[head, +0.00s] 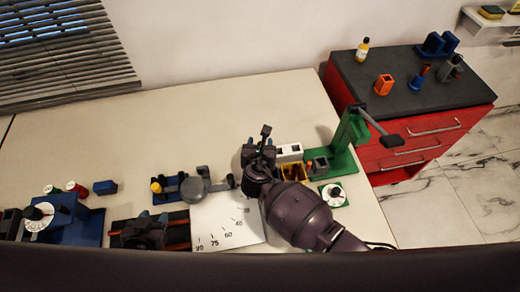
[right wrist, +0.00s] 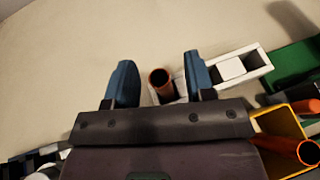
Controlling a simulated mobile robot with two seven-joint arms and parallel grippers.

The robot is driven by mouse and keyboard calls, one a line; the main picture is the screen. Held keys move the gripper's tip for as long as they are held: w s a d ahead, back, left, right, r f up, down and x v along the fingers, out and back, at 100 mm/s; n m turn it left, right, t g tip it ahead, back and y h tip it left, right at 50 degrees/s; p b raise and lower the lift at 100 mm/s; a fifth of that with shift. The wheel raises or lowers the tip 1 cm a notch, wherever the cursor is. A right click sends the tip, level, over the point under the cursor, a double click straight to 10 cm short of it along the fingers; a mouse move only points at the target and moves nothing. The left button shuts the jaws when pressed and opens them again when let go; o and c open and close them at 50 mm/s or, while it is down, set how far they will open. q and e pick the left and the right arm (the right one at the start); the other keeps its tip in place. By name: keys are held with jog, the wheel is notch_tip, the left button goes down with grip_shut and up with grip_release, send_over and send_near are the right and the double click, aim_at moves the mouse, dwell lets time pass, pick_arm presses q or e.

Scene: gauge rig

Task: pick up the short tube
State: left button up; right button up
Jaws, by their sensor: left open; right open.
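An orange-brown tube (right wrist: 161,80) stands in the left end of a white holder in the right wrist view, its open end up. My right gripper (right wrist: 160,84) is open, with one blue finger on each side of the tube; I cannot tell whether they touch it. In the head view my right gripper (head: 260,146) hides this tube. More orange tubes (right wrist: 302,151) lean in a yellow bin at the right; which tube is shortest is hard to judge. My left gripper (head: 153,216) is open and empty over a dark rack with orange bars.
The white holder (head: 290,150) and yellow bin (head: 294,173) stand beside a green stand (head: 345,158) with a raised arm. A white scale sheet (head: 222,222) lies left of my right arm. The back of the table is clear.

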jog(key=shift+x, duration=1.05)
jog(key=shift+c, duration=0.4)
grip_shut()
